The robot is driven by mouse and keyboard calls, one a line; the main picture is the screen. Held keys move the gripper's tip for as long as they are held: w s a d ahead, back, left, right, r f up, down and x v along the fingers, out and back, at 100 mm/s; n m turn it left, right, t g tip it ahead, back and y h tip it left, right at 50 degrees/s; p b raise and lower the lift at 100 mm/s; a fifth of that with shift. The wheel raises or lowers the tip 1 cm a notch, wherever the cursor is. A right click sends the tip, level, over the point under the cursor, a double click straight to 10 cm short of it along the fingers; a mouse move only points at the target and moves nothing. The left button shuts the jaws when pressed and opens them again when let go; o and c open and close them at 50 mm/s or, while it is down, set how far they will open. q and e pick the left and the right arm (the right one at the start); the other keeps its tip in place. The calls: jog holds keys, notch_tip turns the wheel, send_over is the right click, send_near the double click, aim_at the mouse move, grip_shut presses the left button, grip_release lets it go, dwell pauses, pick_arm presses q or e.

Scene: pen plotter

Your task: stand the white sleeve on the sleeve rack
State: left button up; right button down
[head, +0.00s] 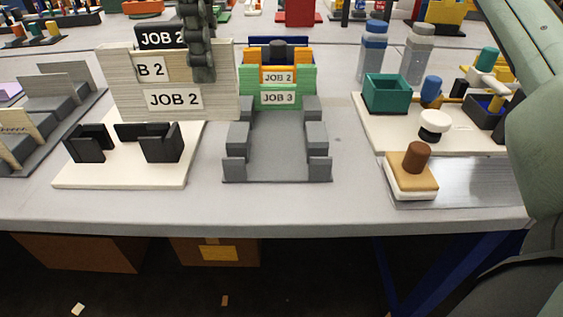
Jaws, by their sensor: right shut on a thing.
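A pale, whitish upright panel (120,98), which I take to be the white sleeve, carries "JOB 2" labels. It stands upright behind the black brackets of a white base. My right gripper (203,73), dark grey, comes down from the top edge over the panel's upper right part and is shut on it; the exact grip is hard to see. A grey rack (277,150) with paired blocks, apparently the sleeve rack, is in the middle. Green (303,82), orange and blue upright pieces stand at its back; its front is empty. My left gripper is not in view.
The white base (125,175) holds black brackets (162,143). At right a white tray (385,135) carries a teal box (386,92) and several small parts. A tan block (412,175) with a brown knob sits near the front edge. Grey stepped blocks (55,110) stand at left.

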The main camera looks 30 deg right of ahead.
jog(key=shift+s+d+f, duration=0.2)
jog(key=s+d+f, duration=0.1)
jog(key=d+f, duration=0.2)
jog(key=s+d+f, duration=0.1)
jog(key=d+f, duration=0.3)
jog(key=s+d+f, duration=0.1)
jog(key=d+f, duration=0.3)
jog(key=shift+s+d, duration=0.1)
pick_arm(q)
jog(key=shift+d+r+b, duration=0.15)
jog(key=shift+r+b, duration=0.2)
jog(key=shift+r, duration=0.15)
pick_arm(e)
jog(key=shift+f, duration=0.15)
jog(key=c, duration=1.5)
grip_release()
